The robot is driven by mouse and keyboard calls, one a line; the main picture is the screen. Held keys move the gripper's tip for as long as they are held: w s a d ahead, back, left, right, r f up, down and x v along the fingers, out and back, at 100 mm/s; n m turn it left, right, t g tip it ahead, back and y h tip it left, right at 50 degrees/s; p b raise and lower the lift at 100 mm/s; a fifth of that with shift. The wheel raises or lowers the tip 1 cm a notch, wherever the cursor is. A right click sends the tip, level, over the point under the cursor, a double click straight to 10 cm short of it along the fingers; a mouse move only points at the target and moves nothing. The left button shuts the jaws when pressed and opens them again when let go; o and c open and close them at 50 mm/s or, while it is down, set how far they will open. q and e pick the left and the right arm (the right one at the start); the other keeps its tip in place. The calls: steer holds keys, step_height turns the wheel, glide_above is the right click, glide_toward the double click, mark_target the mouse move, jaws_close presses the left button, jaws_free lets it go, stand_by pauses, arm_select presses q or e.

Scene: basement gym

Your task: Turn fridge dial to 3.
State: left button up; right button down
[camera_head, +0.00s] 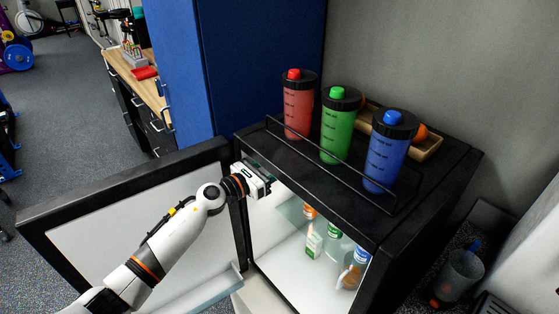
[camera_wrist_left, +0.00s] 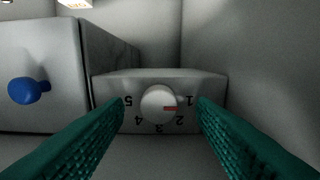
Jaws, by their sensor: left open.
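The fridge dial (camera_wrist_left: 153,98) is a round white knob on a pale box (camera_wrist_left: 106,88) in the left wrist view. Numbers 1 to 5 run around its lower side, upside down. Its red mark points right and slightly down, between 1 and 2. My left gripper (camera_wrist_left: 161,108) is open, its green fingers on either side of the dial in this view; I cannot tell whether they touch it. In the head view the left gripper (camera_head: 262,181) is at the upper opening of the black fridge (camera_head: 415,215), and the dial is hidden. My right gripper is not in view.
The fridge door (camera_head: 125,185) stands open to the left, behind my left arm. Several bottles (camera_head: 314,245) are inside. Red, green and blue shakers (camera_head: 385,160) stand on top behind a rail (camera_head: 335,165). A blue knob (camera_wrist_left: 28,91) is left of the dial.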

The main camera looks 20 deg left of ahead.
arm_select(q)
steer(key=shift+x, duration=0.8)
steer(key=shift+c, duration=0.5)
steer(key=c, duration=0.9)
steer(key=shift+o, duration=0.2)
steer(key=m+b, duration=0.2)
steer(key=m, duration=0.1)
steer(key=shift+b, duration=0.3)
steer(key=o, duration=1)
steer(key=shift+c, duration=0.2)
